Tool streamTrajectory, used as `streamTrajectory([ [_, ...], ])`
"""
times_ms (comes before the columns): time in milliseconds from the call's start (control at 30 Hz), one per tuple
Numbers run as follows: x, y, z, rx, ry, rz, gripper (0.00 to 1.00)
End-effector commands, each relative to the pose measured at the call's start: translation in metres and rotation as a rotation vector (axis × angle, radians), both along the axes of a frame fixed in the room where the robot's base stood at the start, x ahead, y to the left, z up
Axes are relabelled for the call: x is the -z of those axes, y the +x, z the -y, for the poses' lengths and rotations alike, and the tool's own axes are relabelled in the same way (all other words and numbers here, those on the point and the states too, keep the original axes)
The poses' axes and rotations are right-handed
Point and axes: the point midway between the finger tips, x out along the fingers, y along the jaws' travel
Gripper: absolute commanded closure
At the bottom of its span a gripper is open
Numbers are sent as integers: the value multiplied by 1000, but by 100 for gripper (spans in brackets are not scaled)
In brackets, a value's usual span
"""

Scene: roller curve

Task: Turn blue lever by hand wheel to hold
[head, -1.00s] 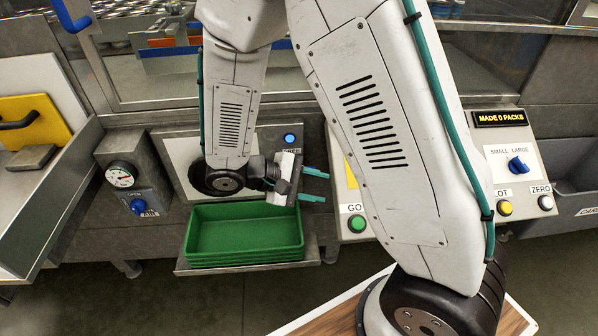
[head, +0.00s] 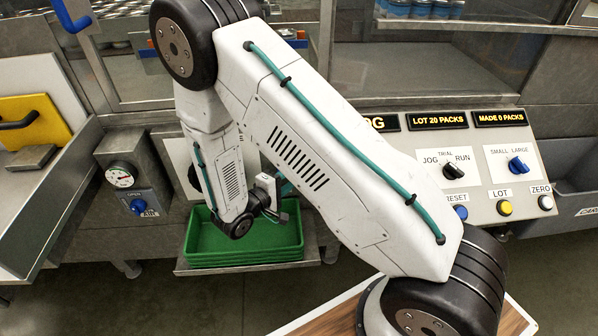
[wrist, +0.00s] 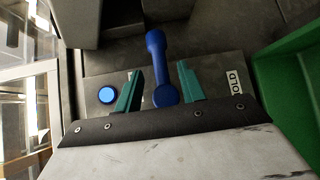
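The blue lever (wrist: 155,55) shows in the wrist view, its arm pointing to the top of the picture from a round hub on a grey plate. A HOLD label (wrist: 236,83) is at the plate's right end, and the lever does not point at it. My gripper (wrist: 159,76) is open, with one teal finger on each side of the lever near its hub. Gaps show on both sides, and I see no contact. In the head view my gripper (head: 276,190) is partly behind my arm, above the green trays, and the lever is hidden.
A blue button (wrist: 107,95) sits left of the lever. Stacked green trays (head: 250,257) stand below, and one shows close at the right in the wrist view (wrist: 290,85). A control panel (head: 480,192) with knobs and buttons is at the right; an air valve (head: 138,206) is at the left.

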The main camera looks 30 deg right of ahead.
Motion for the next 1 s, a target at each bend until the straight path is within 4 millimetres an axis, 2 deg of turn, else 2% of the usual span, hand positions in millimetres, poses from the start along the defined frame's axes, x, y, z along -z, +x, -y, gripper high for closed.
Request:
streamTrajectory([
  [100,3,7,20,4,0,-2,60],
  [300,5,16,40,2,0,-1,60],
  [633,6,18,45,1,0,-1,60],
  [667,6,18,45,1,0,-1,63],
  [800,6,18,45,1,0,-2,100],
  [1000,6,18,45,1,0,-1,100],
])
